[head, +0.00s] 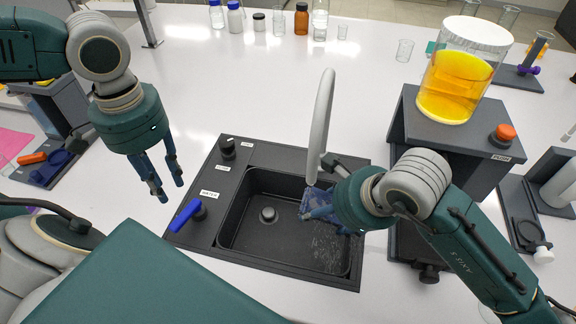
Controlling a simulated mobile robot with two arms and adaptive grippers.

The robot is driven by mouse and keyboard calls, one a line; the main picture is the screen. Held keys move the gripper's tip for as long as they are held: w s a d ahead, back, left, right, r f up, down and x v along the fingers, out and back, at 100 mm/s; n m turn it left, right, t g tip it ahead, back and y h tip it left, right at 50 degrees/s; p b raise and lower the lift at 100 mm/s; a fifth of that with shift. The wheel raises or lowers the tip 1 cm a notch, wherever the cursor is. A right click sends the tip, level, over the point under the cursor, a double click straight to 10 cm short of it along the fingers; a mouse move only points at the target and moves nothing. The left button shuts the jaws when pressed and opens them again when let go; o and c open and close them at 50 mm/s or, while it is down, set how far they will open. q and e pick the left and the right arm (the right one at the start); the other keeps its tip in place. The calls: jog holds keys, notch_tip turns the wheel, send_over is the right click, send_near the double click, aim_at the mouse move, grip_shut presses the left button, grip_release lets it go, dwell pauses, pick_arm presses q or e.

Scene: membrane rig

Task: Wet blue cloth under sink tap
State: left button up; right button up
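The black sink (290,270) is set in the white bench, with a pale curved tap (321,120) over its right part. The blue cloth (323,199) is bunched under the tap, inside the sink's right side. My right gripper (312,214) reaches in from the right and appears shut on the cloth; its wrist partly hides the cloth. Pale streaks like water show in the basin below the cloth. A blue lever (186,215) sits on the sink's left panel. My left gripper (171,192) is open and empty, above the bench left of the sink, apart from the lever.
Right of the sink, a dark stand (455,140) holds a jar of orange liquid (454,85) and an orange button (503,133). A black knob (227,147) is on the sink panel. Bottles (301,19) line the back. Bench behind the sink is clear.

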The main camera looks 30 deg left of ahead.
aim_at(186, 216)
pick_arm(q)
grip_shut()
jog(key=s+a+f+n+h, duration=0.25)
jog(key=a+n, duration=0.85)
jog(key=n, duration=0.7)
jog(key=x, duration=0.6)
jog(key=w+x, duration=0.1)
jog(key=x, duration=0.3)
jog(key=shift+d, duration=0.2)
jog(key=d, duration=0.3)
jog(key=shift+d+r, duration=0.1)
jog(key=shift+r, duration=0.1)
jog(key=shift+d, duration=0.3)
jog(key=shift+a, duration=0.1)
